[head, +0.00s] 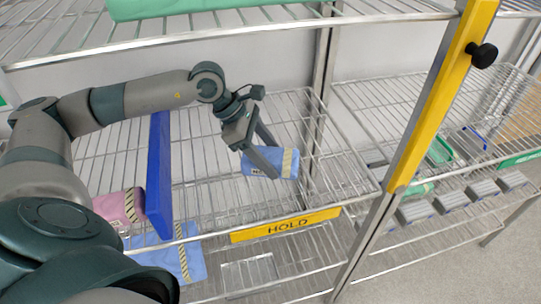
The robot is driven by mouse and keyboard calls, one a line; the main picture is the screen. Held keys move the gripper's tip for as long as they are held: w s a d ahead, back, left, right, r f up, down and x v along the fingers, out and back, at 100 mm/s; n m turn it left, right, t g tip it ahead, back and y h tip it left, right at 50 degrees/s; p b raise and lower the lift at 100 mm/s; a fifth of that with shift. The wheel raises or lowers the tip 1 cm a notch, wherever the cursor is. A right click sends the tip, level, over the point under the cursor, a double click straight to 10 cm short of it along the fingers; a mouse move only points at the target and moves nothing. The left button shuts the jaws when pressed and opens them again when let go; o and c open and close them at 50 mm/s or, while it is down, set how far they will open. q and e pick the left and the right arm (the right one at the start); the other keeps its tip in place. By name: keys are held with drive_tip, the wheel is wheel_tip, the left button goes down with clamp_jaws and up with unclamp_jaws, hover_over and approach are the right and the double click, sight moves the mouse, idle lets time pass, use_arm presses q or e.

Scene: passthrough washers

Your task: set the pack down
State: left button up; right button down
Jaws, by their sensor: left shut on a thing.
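My left gripper (266,152) is shut on a blue pack (259,168) with a striped tape band and a small dark label. It holds the pack over the right part of the wire shelf (215,187), behind the yellow HOLD sign (286,225). I cannot tell whether the pack touches the shelf wires. The fingers hide part of the pack. My right gripper does not show.
An upright blue divider (160,175) stands on the shelf left of the pack. A pink pack (121,206) is left of it. Another blue pack (182,262) lies lower down. A yellow-faced post (443,95) rises at right. Grey blocks (415,211) sit beyond it.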

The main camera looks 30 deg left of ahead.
sight(268, 155)
use_arm(q)
drive_tip(key=o, duration=1.2)
drive_tip(key=shift+o, duration=0.3)
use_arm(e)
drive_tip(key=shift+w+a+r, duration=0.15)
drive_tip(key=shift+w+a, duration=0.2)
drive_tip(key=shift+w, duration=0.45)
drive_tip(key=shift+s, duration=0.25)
use_arm(q)
drive_tip(key=shift+r, duration=0.1)
drive_tip(key=v, duration=0.2)
drive_tip(key=shift+a+r+b, duration=0.15)
drive_tip(key=shift+a+b, duration=0.05)
drive_tip(key=shift+b, duration=0.2)
drive_tip(key=v, duration=0.3)
drive_tip(key=shift+s+r+b, duration=0.1)
drive_tip(key=shift+s+b, duration=0.05)
drive_tip(key=shift+b, duration=0.25)
drive_tip(key=b+v, duration=0.1)
drive_tip(key=v, duration=0.4)
drive_tip(key=shift+r, duration=0.1)
drive_tip(key=shift+a+r, duration=0.25)
drive_tip(key=shift+r, duration=0.25)
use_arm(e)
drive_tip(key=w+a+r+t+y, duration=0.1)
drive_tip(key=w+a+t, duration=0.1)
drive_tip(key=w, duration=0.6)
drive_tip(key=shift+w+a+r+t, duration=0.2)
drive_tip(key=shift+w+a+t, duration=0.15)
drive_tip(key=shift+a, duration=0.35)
